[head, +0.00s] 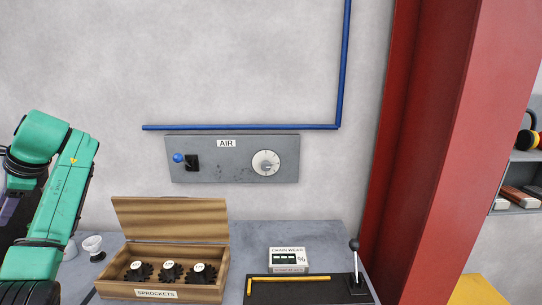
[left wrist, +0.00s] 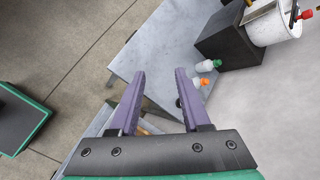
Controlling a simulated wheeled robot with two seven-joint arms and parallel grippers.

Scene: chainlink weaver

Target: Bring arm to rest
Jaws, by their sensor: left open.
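My left arm (head: 58,190) shows at the left edge of the head view, green and bent, with its upper part raised in front of the wall. The left gripper is not clearly visible in the head view. In the left wrist view my left gripper (left wrist: 158,98) has its two purple fingers spread wide apart. Nothing is between the fingertips, and a grey tabletop (left wrist: 150,55) lies beyond them. My right arm and gripper do not show in either view.
An open wooden sprocket box (head: 155,292), a chain wear gauge (head: 288,259) and a black-handled lever (head: 355,262) stand on the bench. An AIR panel (head: 225,170) is on the wall. A red column (head: 430,150) stands right. The wrist view shows small bottles (left wrist: 207,66) and a black block (left wrist: 226,38).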

